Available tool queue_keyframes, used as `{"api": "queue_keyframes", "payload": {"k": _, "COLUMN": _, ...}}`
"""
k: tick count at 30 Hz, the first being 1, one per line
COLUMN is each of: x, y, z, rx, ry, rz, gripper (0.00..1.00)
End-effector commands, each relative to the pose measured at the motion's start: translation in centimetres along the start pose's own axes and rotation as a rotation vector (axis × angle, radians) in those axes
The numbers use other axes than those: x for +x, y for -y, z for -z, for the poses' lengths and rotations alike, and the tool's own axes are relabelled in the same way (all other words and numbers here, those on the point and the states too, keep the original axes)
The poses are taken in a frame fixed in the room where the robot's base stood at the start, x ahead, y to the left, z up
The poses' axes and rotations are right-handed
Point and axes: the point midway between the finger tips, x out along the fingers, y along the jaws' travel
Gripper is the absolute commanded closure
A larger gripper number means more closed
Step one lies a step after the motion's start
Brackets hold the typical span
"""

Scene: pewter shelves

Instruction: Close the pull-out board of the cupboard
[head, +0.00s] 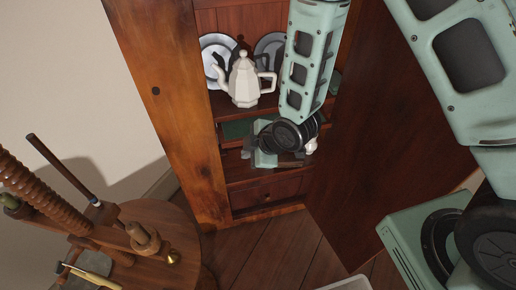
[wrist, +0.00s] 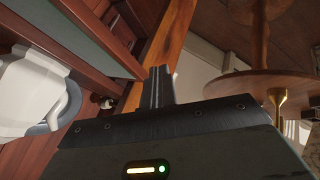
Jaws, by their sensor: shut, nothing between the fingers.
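The wooden cupboard (head: 180,110) stands with its right-hand door (head: 375,140) swung open. The pull-out board (head: 236,130), green on top with a brown edge, lies below the teapot shelf; my arm and gripper hide its right part, so I cannot tell how far it sticks out. It seems to be the green strip in the wrist view (wrist: 95,38). My gripper (head: 262,158) is in front of the board's level, inside the cupboard opening. In the wrist view its fingers (wrist: 158,88) are together and empty, near the strip's end and the cupboard's side post. Contact cannot be told.
A white teapot (head: 244,80) stands on the shelf before upright plates (head: 216,55); it is close to my gripper in the wrist view (wrist: 30,95). A closed drawer (head: 265,192) is below. A round wooden table (head: 160,230) with a screw press stands at left.

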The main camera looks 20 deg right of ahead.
Motion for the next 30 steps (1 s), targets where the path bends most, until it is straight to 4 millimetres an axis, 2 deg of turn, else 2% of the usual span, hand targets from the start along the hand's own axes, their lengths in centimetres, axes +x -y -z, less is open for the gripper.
{"api": "queue_keyframes", "payload": {"k": 1, "x": 1.1, "y": 0.1, "z": -0.1, "rx": 0.000, "ry": 0.000, "rz": 0.002, "gripper": 1.00}}
{"api": "queue_keyframes", "payload": {"k": 3, "x": 1.3, "y": -1.4, "z": 0.0, "rx": 0.004, "ry": -0.001, "rz": -0.005, "gripper": 1.00}}
{"api": "queue_keyframes", "payload": {"k": 9, "x": 2.3, "y": -3.1, "z": 0.0, "rx": 0.001, "ry": -0.001, "rz": -0.002, "gripper": 1.00}}
{"api": "queue_keyframes", "payload": {"k": 23, "x": 2.7, "y": -3.6, "z": 0.0, "rx": 0.000, "ry": 0.000, "rz": 0.000, "gripper": 1.00}}
{"api": "queue_keyframes", "payload": {"k": 30, "x": 4.4, "y": -6.8, "z": 0.1, "rx": 0.001, "ry": -0.003, "rz": -0.003, "gripper": 1.00}}
